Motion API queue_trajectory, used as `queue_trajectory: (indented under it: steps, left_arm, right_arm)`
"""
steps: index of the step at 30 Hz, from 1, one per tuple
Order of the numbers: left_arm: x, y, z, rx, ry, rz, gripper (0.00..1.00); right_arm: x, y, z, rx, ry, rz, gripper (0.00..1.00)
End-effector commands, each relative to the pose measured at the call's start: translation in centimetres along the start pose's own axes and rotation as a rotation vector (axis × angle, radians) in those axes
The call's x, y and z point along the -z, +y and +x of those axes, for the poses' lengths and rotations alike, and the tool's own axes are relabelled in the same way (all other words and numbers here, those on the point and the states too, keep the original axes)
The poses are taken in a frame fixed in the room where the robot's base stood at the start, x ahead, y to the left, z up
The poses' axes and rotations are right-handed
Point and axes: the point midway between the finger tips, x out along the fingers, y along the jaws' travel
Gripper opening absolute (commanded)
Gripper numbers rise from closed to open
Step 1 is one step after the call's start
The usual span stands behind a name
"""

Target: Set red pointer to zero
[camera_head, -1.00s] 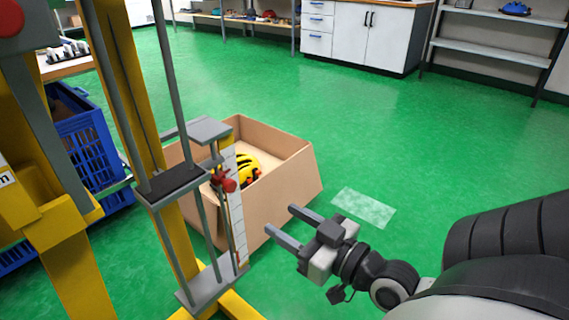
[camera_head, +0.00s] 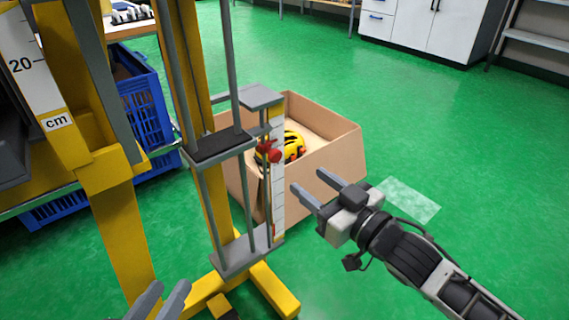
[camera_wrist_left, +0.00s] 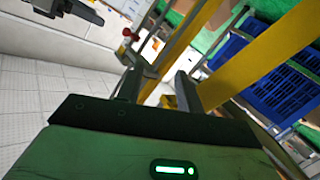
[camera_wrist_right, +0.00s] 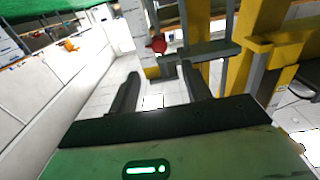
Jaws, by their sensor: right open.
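The red pointer (camera_head: 270,151) sits on thin grey rods beside a white scale strip (camera_head: 279,190), near the strip's upper part. It also shows in the left wrist view (camera_wrist_left: 126,32) and in the right wrist view (camera_wrist_right: 158,45). My right gripper (camera_head: 311,182) is open and empty, to the right of the pointer and lower in the picture, apart from it. My left gripper (camera_head: 165,302) shows only its fingertips at the bottom edge of the head view. Its fingers are apart and empty in the left wrist view. The scale's marks are too small to read.
The yellow and grey tower frame (camera_head: 188,90) stands at the left, with a larger cm scale (camera_head: 35,65). An open cardboard box (camera_head: 335,150) with a yellow helmet (camera_head: 292,146) stands behind the pointer. A blue crate (camera_head: 140,110) is behind the frame.

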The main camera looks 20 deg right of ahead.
Motion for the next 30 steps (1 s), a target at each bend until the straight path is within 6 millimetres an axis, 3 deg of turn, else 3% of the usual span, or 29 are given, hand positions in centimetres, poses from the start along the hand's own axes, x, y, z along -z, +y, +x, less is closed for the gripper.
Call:
queue_trajectory:
  steps: [9,15,28,30]
  left_arm:
    - [0.3,0.4,0.2,-0.040,0.046,-0.054,0.36]
    - [0.7,0.6,0.3,-0.061,0.067,-0.078,0.36]
    - [1.2,0.9,0.2,-0.071,0.081,-0.089,0.36]
    - [1.1,0.9,0.2,-0.071,0.081,-0.088,0.36]
  right_arm:
    - [-0.1,0.0,6.0,0.000,0.003,0.001,0.48]
    - [-0.1,0.0,8.5,0.000,0.001,0.001,0.48]
    - [0.0,0.0,9.4,0.000,-0.001,0.001,0.48]
    - [0.0,0.0,9.4,0.000,-0.001,0.001,0.32]
